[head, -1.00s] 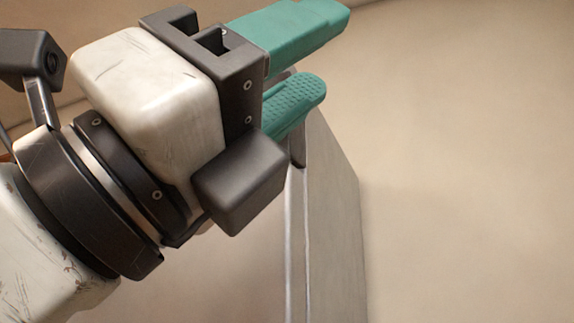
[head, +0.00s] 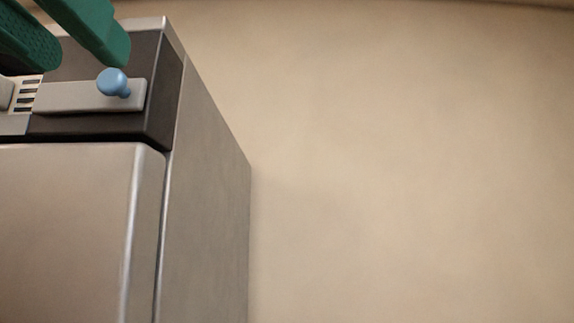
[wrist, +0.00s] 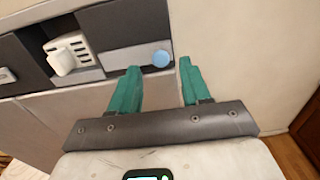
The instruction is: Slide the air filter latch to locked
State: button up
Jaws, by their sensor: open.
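The latch is a round blue knob (head: 113,82) at the right end of a light grey bar (head: 70,97), on the dark front panel of a steel appliance. My gripper (head: 84,65) is open and empty at the top left of the head view, one fingertip close above the knob. In the wrist view, the knob (wrist: 160,58) appears in the gap between the fingertips of my gripper (wrist: 158,66), nearer the left finger. I cannot tell how far the fingertips are from it, and no contact shows.
A pale slotted vent (wrist: 74,48) with a protruding tab sits left of the bar. The appliance's steel door (head: 65,220) is below the panel, and its side (head: 205,190) runs back to the right. A plain beige wall (head: 400,160) fills the right, with free room before it.

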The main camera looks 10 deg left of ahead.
aim_at(108, 76)
jog(key=shift+p+x, duration=0.6)
jog(key=shift+x, duration=1.55)
grip_shut()
